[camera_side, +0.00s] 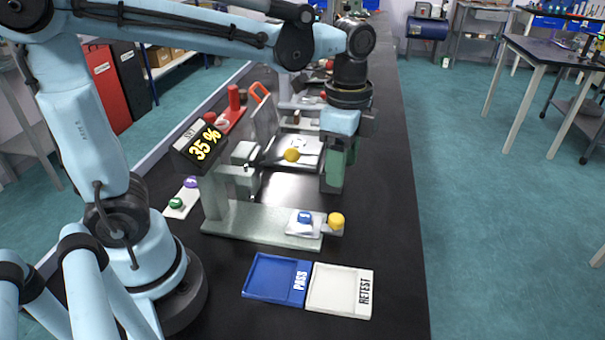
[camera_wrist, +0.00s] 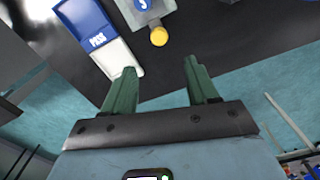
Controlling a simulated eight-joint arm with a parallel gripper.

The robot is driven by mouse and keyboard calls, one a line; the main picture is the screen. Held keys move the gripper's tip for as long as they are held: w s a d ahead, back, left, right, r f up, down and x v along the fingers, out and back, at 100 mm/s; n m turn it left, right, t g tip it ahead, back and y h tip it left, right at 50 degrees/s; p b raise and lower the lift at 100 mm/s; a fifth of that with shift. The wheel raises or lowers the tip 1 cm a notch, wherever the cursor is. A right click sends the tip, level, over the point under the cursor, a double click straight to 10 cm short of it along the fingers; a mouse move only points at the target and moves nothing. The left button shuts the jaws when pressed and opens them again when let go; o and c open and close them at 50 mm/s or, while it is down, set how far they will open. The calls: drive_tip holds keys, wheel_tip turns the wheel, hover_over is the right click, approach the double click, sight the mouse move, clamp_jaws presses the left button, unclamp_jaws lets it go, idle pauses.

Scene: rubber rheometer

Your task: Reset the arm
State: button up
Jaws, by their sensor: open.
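My gripper (camera_side: 335,188) hangs at the end of my arm over the right side of the black bench, to the right of the rheometer. In the wrist view its two green fingers (camera_wrist: 160,68) stand apart with nothing between them.
A blue PASS tray (camera_side: 270,276) and a white RETEST tray (camera_side: 335,289) lie side by side at the front of the bench. Purple (camera_side: 191,183) and green (camera_side: 176,203) round pieces sit at the left. A red stand (camera_side: 234,104) is farther back. The right bench strip is clear.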

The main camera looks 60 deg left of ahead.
drive_tip(key=s+a+f+n+t, duration=0.1)
drive_tip(key=s+a+n+t, duration=0.3)
drive_tip(key=n+t, duration=0.3)
drive_tip(key=a+n, duration=0.1)
drive_tip(key=n, duration=0.4)
drive_tip(key=shift+s+f, duration=0.3)
drive_tip(key=shift+f, duration=0.05)
